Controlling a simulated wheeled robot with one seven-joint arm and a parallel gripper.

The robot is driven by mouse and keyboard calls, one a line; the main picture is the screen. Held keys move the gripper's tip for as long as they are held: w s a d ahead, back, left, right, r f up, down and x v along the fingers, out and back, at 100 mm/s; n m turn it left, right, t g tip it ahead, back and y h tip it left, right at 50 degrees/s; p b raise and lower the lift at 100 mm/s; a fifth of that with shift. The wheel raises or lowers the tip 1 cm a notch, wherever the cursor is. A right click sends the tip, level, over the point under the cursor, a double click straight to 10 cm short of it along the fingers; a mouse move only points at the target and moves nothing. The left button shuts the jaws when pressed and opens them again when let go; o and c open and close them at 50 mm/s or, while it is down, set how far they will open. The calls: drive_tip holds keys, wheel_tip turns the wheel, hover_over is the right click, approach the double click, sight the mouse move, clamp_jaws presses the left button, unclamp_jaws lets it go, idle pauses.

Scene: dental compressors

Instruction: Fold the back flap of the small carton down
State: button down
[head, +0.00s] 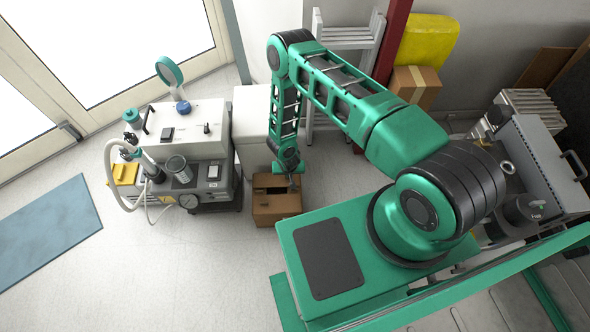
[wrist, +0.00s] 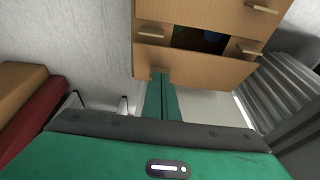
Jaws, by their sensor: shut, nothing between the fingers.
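The small brown carton (head: 276,207) stands on the floor beside the white cabinet, below my arm's end. In the wrist view the carton (wrist: 195,14) fills the upper middle, with a dark opening and something blue inside. A wide flap (wrist: 200,65) runs along the opening's near side in that view; I cannot tell surely whether it is the back flap. My gripper (wrist: 160,75) is shut and empty, its green fingers reaching that flap's lower left edge. Whether they touch it is unclear. In the head view my gripper (head: 293,184) is small, at the carton's top.
A compressor unit (head: 190,140) with hoses and jars stands left of the carton. The white cabinet (head: 252,122) stands close behind. A stepladder (head: 345,45), a red post (head: 393,40) and another carton (head: 414,86) are behind.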

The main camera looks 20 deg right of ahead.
drive_tip(key=shift+s+a+f, duration=0.2)
drive_tip(key=shift+s+f, duration=0.3)
drive_tip(key=shift+s, duration=0.1)
drive_tip(key=shift+w, duration=0.2)
drive_tip(key=shift+w+d+r, duration=0.15)
drive_tip(key=shift+w+r, duration=0.15)
drive_tip(key=shift+w, duration=0.2)
drive_tip(key=shift+r, duration=0.3)
wheel_tip(320, 180, up, 4)
drive_tip(key=shift+f, duration=0.2)
drive_tip(key=s+v, duration=0.1)
drive_tip(key=v, duration=0.8)
drive_tip(key=shift+s+a, duration=0.25)
drive_tip(key=shift+s, duration=0.2)
